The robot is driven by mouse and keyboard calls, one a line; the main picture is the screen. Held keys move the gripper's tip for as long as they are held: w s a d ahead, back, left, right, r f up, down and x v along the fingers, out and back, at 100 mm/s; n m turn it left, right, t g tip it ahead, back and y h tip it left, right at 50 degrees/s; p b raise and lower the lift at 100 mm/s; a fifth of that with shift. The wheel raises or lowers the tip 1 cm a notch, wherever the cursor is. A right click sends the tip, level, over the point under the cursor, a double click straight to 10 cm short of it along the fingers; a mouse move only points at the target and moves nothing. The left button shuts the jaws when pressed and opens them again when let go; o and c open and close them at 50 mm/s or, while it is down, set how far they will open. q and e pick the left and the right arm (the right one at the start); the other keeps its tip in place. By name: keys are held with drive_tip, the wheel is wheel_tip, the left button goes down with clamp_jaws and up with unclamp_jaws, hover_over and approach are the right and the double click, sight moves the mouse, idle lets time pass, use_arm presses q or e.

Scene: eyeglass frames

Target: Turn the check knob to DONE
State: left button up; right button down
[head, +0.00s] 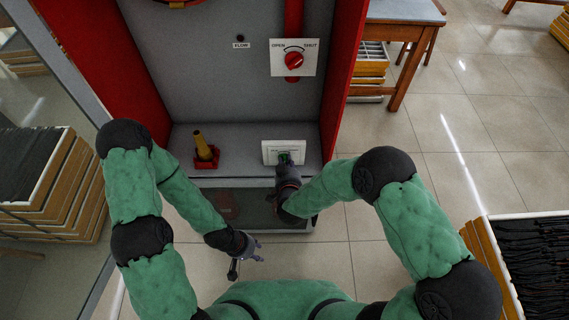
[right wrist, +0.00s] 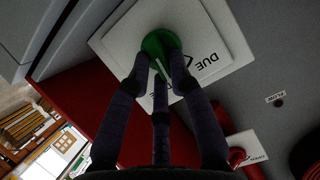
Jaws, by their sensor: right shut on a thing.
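The check knob (head: 284,157) is green and sits on a white plate (head: 270,148) on the grey ledge of the red-sided cabinet. The right wrist view shows the knob (right wrist: 160,43) with a white pointer line and the word DUE on the plate (right wrist: 208,66). The rest of the plate's lettering is hidden or too small to read. My right gripper (head: 284,168) is shut on the knob, its fingers (right wrist: 163,68) around it. My left gripper (head: 245,266) hangs low in front of the cabinet, fingers apart and empty.
A red knob (head: 294,60) on an OPEN/SHUT plate is on the back panel, left of the right red side wall. A yellow cone-shaped thing (head: 203,146) in a red base stands on the ledge, left of the white plate. Stacked crates (head: 45,180) stand at far left.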

drive_tip(key=shift+s+d+f+m+y+b, duration=0.2)
drive_tip(key=shift+f+m+y+b, duration=0.15)
drive_tip(key=shift+m, duration=0.25)
drive_tip(key=shift+s+d+f+m+y+b, duration=0.1)
drive_tip(key=shift+d+f+m+y+b, duration=0.1)
drive_tip(key=shift+f+m+y, duration=0.3)
drive_tip(key=shift+m+y, duration=0.65)
drive_tip(key=shift+m, duration=0.45)
drive_tip(key=c, duration=1.1)
unclamp_jaws()
drive_tip(key=shift+a, duration=0.1)
drive_tip(key=shift+w+r+t, duration=0.2)
drive_tip(key=shift+r+t, duration=0.1)
drive_tip(key=v, duration=1.2)
